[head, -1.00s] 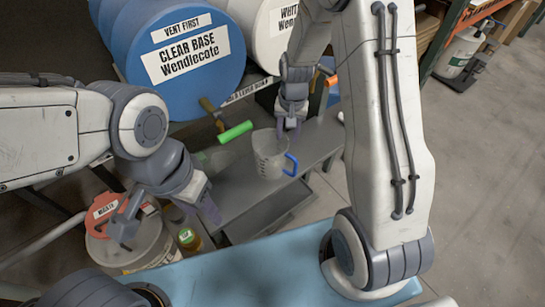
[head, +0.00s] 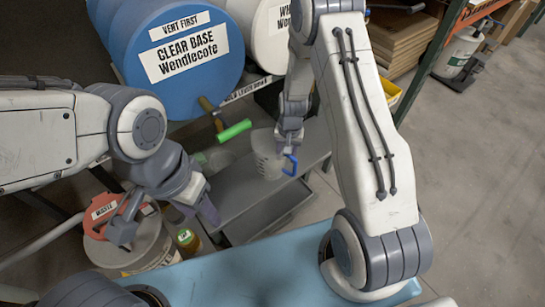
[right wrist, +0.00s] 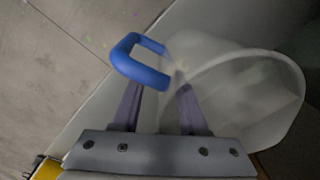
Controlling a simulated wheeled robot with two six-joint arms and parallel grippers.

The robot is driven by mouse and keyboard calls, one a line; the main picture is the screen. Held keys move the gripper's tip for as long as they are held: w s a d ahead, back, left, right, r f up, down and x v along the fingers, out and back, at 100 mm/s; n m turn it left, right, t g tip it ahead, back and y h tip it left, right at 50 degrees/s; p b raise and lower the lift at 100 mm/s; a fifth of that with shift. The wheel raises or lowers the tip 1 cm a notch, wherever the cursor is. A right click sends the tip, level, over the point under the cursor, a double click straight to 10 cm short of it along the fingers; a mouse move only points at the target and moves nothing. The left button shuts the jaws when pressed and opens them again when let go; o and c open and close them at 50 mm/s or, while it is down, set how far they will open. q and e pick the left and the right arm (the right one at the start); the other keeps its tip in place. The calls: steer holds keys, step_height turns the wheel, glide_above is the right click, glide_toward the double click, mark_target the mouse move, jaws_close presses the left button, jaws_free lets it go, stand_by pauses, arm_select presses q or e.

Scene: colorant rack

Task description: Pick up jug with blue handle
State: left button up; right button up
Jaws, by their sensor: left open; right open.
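The jug (head: 266,160) is a translucent measuring jug with a blue handle (head: 290,166). It stands upright on the grey shelf below the drums. My right gripper (head: 289,149) is at the jug's handle side, partly covering the rim in the head view. In the right wrist view the open fingers (right wrist: 160,108) point at the blue handle (right wrist: 138,62), with the jug (right wrist: 245,95) on the right; one fingertip overlaps the jug's wall in the picture. Whether the fingers touch is unclear. My left gripper (head: 165,222) is open and empty above the waste bucket.
A blue clear base drum (head: 185,85) and a white drum (head: 268,50) lie behind the shelf (head: 232,205). A green-handled valve lever (head: 234,131) sticks out near the jug. The waste bucket (head: 130,250) and a small bottle (head: 188,240) stand at the lower left.

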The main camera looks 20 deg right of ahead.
steer(key=shift+c, duration=0.3)
jaws_close()
stand_by(1.1)
